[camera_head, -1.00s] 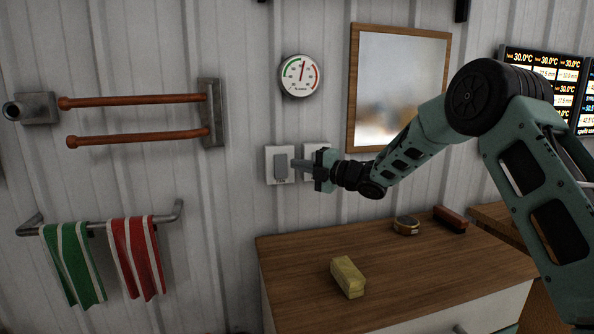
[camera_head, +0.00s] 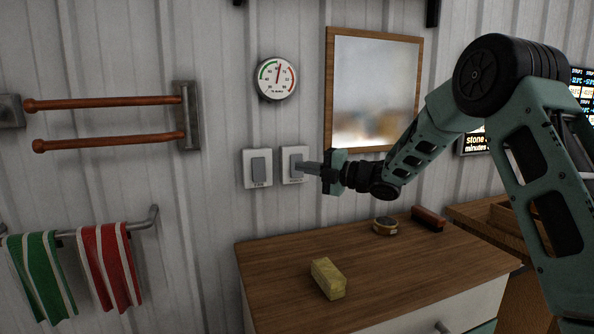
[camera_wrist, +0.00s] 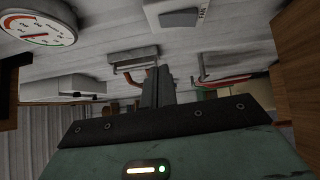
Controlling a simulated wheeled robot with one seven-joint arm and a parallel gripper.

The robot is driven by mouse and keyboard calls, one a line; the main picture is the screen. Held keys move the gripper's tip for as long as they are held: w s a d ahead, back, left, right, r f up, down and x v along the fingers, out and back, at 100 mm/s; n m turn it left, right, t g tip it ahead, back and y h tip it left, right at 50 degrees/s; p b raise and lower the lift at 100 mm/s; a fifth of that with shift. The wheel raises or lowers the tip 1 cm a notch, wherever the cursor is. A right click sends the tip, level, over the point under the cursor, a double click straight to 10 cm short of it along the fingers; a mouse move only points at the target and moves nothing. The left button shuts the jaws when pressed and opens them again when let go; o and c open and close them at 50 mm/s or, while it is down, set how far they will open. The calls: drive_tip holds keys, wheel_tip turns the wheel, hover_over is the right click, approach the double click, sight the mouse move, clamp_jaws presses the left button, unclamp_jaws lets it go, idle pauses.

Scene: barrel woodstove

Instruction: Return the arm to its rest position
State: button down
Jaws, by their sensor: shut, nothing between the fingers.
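My gripper (camera_head: 308,167) is shut and empty at the end of my green and black arm, which reaches in from the right in the head view. Its fingertips lie in front of or against the right wall switch (camera_head: 293,157); I cannot tell whether they touch. The left wall switch (camera_head: 258,167) is just left of it and clear of the fingers. In the wrist view the shut fingers (camera_wrist: 158,86) point away from the camera, and a switch plate (camera_wrist: 178,14) shows at the top.
A wooden-topped cabinet (camera_head: 285,262) stands below my arm, with a yellow block (camera_head: 328,278), a round tin (camera_head: 385,226) and a red-brown brush-like block (camera_head: 428,218) on it. A mirror (camera_head: 373,88), a gauge (camera_head: 276,78) and towel rails (camera_head: 105,102) are on the wall.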

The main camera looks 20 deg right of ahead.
drive_tip(key=shift+a, duration=0.1)
drive_tip(key=s+a+f+m+g+h+p, duration=0.2)
drive_tip(key=s+a+f+m+g+h, duration=0.15)
drive_tip(key=s+a+m+h, duration=0.7)
drive_tip(key=s+a+f+m+g, duration=0.1)
drive_tip(key=s+f+m+g, duration=0.1)
drive_tip(key=s, duration=1)
drive_tip(key=s+a+f+m+g+h, duration=0.1)
drive_tip(key=s+f+m+g, duration=0.2)
drive_tip(key=s, duration=0.9)
drive_tip(key=s+a+f+m+g+h, duration=0.1)
drive_tip(key=s+f+m+g, duration=0.2)
drive_tip(key=s, duration=1)
drive_tip(key=shift+m+g+p, duration=0.35)
drive_tip(key=shift+m+g, duration=0.4)
drive_tip(key=shift+a, duration=0.1)
